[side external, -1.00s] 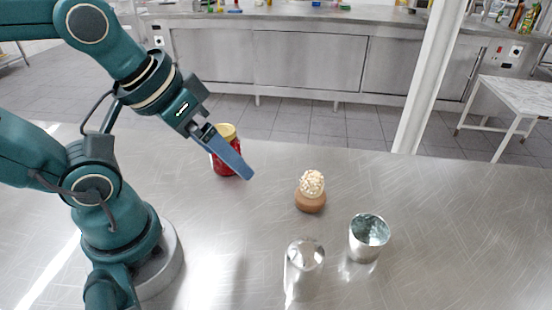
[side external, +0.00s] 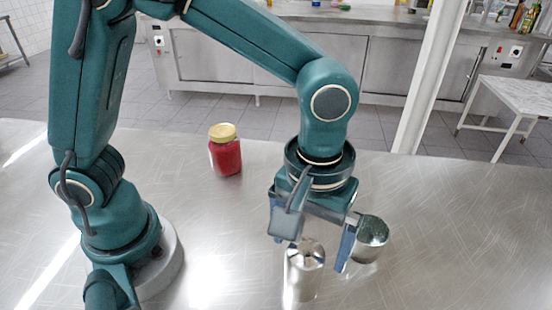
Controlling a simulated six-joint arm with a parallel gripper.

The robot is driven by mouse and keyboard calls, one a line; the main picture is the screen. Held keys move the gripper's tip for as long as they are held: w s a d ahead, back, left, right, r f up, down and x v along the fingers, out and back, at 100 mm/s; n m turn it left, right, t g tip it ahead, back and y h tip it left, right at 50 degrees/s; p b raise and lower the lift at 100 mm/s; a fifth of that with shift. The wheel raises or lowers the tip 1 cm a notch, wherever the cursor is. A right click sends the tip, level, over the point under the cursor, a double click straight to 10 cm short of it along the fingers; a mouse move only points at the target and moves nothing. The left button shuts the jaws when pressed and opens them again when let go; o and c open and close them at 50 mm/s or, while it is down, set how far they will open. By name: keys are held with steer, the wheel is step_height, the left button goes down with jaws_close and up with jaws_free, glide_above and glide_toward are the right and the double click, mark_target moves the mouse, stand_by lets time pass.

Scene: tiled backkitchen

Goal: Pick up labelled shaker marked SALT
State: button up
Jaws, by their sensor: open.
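A shiny metal cylinder (side external: 304,277) stands upright on the steel counter, with small dark marks on its top; it looks like a shaker. A second metal vessel (side external: 369,248) with a mottled grey-green top stands behind it to the right. I cannot read the word SALT on either one. My gripper (side external: 316,242) points down and is open and empty. Its fingers are spread to the left and right of the front cylinder's top in the picture. The right finger covers part of the second vessel's left side. I cannot tell whether either finger touches anything.
A red jar with a yellow lid (side external: 225,152) stands at the back left of the steel counter (side external: 450,240). The counter's right side is clear. A white post (side external: 425,90) rises beyond the back edge.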

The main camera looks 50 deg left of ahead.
steer(key=shift+s+d+f, duration=0.25)
steer(key=shift+s+f, duration=0.2)
steer(key=shift+f, duration=2.5)
steer(key=c, duration=1.6)
